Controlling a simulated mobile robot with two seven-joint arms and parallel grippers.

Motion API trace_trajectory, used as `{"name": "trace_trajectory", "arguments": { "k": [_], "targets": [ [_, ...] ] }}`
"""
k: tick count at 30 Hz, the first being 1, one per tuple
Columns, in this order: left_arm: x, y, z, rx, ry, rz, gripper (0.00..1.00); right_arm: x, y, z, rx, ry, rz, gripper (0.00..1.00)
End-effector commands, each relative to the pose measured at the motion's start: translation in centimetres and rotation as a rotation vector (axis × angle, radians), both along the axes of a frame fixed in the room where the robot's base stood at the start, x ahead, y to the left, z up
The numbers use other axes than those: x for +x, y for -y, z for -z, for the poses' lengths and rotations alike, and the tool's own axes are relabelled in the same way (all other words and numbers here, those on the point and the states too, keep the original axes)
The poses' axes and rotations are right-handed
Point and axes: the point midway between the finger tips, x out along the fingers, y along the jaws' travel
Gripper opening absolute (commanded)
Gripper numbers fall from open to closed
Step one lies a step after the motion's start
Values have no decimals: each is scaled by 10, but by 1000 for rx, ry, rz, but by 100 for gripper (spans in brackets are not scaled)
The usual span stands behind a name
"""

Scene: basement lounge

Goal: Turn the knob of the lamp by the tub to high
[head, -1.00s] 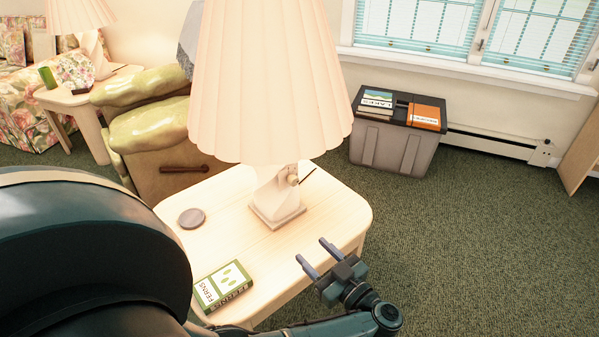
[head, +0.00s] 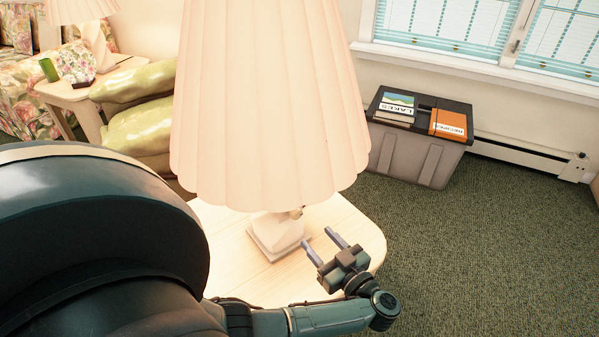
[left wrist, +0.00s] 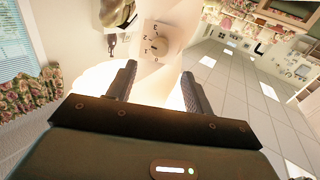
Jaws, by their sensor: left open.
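The lamp (head: 265,110) with a pleated cream shade and pale base stands on a light wood table (head: 350,222), with the lidded grey tub (head: 408,158) behind it to the right. Its small knob (head: 297,213) shows just under the shade. In the left wrist view the round knob (left wrist: 158,47) faces me on a white plate marked 0 to 3; its setting is too small to read surely. My left gripper (head: 318,237) is open and empty, right of the lamp base. Its fingers (left wrist: 158,70) point toward the knob, with a gap left. My right gripper is not seen.
Two books, one orange (head: 450,122), lie on the tub's lid. A second lamp (head: 88,35) stands on a side table at far left, by a green couch (head: 140,125). Carpet to the right is clear. The shade hangs close above the knob.

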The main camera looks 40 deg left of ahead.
Motion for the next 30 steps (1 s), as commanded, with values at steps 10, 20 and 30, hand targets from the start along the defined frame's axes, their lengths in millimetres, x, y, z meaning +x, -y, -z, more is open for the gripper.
{"name": "trace_trajectory", "arguments": {
  "k": [10,20,30],
  "targets": [
    [18,-69,-2,3,3,-1,52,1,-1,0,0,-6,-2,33],
    [23,-91,-1,-1,2,-1,52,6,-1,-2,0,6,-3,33],
    [23,-91,-1,-1,2,-1,42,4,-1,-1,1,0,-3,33]
  ]
}}
